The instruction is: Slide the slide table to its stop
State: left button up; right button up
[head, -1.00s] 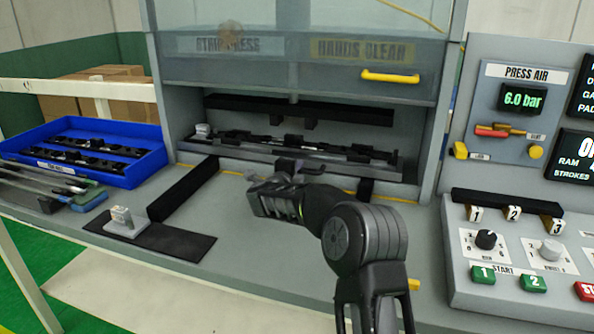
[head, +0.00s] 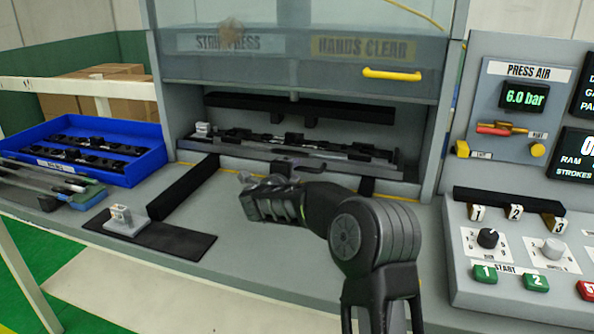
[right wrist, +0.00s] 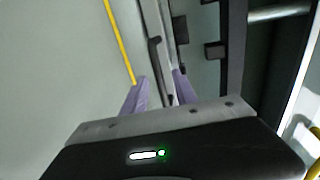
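The slide table (head: 240,149) is a long grey plate in the press opening, carrying dark trim parts. A dark handle (head: 292,164) is at its front middle; a dark bar (right wrist: 155,58), seemingly this handle, shows in the right wrist view. My right gripper (head: 246,180) is in front of the slide table, pointing left, near the handle. In the right wrist view its two purple fingers (right wrist: 159,80) stand apart, with the bar's near end between or just beyond them. I cannot tell whether they touch it. My left gripper is out of view.
A raised guard with a yellow handle (head: 390,76) hangs above the opening. A blue tray (head: 150,168) of dark clips is at left. A small block (head: 126,220) sits on a black mat (head: 178,240). The control panel (head: 520,245) stands at right.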

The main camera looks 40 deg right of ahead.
jog(key=shift+v, duration=2.05)
